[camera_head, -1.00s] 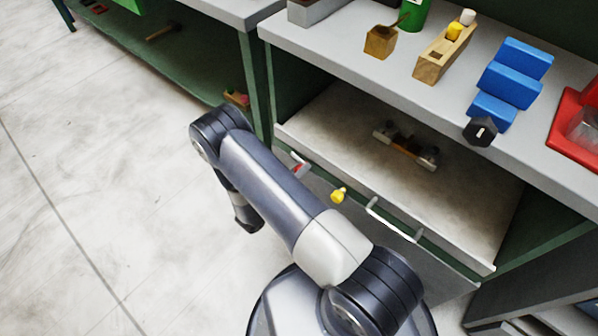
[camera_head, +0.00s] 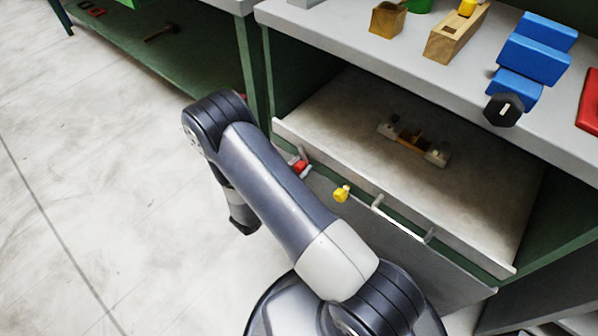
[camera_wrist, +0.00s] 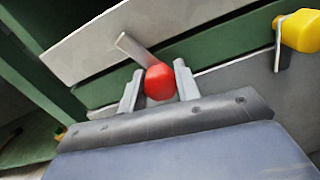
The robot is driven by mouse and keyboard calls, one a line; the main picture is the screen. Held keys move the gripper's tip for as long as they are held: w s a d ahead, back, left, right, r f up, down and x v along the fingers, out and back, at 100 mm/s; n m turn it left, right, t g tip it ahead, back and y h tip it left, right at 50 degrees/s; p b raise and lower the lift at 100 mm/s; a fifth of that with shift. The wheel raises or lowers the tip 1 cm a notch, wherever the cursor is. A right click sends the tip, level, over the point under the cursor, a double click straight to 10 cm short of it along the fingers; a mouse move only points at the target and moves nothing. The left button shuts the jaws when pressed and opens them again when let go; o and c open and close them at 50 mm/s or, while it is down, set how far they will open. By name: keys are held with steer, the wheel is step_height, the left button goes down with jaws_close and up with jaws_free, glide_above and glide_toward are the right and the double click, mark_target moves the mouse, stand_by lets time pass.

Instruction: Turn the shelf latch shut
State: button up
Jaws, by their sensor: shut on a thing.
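The shelf latch, with a red knob (camera_head: 300,167) and a grey metal lever, sits at the left of the bench front, under the shelf's pale front edge (camera_head: 372,190). In the wrist view the red knob (camera_wrist: 160,82) is between the two fingers of my gripper (camera_wrist: 158,84), which is shut on it. The latch's lever (camera_wrist: 134,49) slants up and left from the knob, across the pale edge board. In the head view my arm hides the gripper. A second knob, yellow (camera_head: 342,194), is to the right; it also shows in the wrist view (camera_wrist: 300,31).
A white bar handle (camera_head: 404,220) is on the grey front panel, right of the yellow knob. A metal and wooden tool (camera_head: 413,146) lies on the shelf. Open floor is at left.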

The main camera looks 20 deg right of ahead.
steer(key=m+b, duration=0.3)
steer(key=m, duration=0.2)
steer(key=shift+r+b, duration=0.1)
steer(key=shift+b, duration=0.25)
stand_by(0.4)
steer(key=o, duration=1)
steer(key=shift+c, duration=0.2)
steer(key=shift+s+a, duration=0.1)
steer(key=p+v, duration=0.2)
steer(key=v, duration=0.8)
steer(key=shift+s+a, duration=0.2)
steer(key=shift+a, duration=0.05)
steer(key=shift+d, duration=0.1)
